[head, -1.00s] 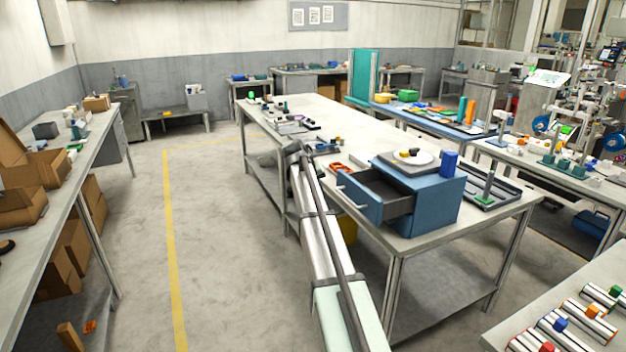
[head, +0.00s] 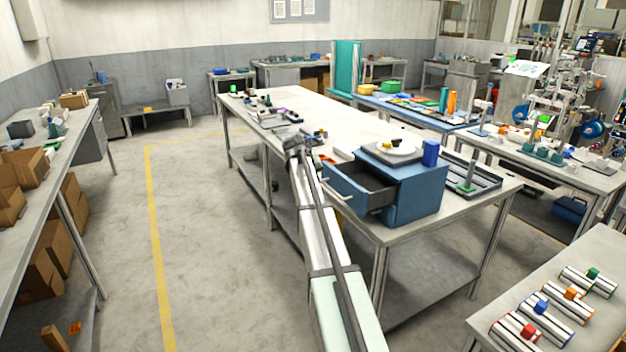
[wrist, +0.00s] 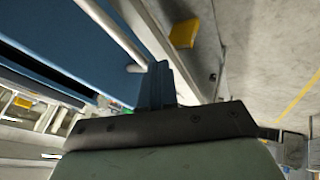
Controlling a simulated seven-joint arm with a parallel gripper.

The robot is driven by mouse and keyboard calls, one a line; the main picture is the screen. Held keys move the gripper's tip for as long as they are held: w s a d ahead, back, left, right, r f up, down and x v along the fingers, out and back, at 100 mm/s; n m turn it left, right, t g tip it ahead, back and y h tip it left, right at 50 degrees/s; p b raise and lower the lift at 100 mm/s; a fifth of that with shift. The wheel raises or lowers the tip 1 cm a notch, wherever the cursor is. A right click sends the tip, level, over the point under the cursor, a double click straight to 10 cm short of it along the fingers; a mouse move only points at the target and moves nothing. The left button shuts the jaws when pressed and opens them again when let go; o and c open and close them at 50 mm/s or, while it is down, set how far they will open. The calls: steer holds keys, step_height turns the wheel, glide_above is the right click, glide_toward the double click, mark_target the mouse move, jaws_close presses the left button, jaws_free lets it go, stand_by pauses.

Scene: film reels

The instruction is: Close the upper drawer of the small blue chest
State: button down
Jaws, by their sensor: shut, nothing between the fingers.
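The small blue chest (head: 417,194) stands on the near end of the long table. Its upper drawer (head: 358,187) is pulled out to the left, with its dark inside showing. A pale bar handle (head: 338,188) is on the drawer front. In the wrist view the blue drawer front (wrist: 65,40) fills the upper left, with the handle (wrist: 115,32) running across it. My gripper (wrist: 157,72) is shut and empty, its fingertips close to the handle's lower end; I cannot tell if they touch. In the head view my fingers cannot be made out beside the arm.
The long table's top (head: 340,125) is mostly clear behind. Open floor (head: 205,230) lies to the left.

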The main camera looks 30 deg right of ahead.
steer(key=d, duration=1.3)
steer(key=shift+w+d, duration=0.1)
steer(key=shift+d, duration=0.65)
steer(key=a, duration=0.4)
steer(key=shift+w+r, duration=0.1)
steer(key=shift+w, duration=0.1)
steer(key=v, duration=1)
steer(key=shift+a, duration=0.35)
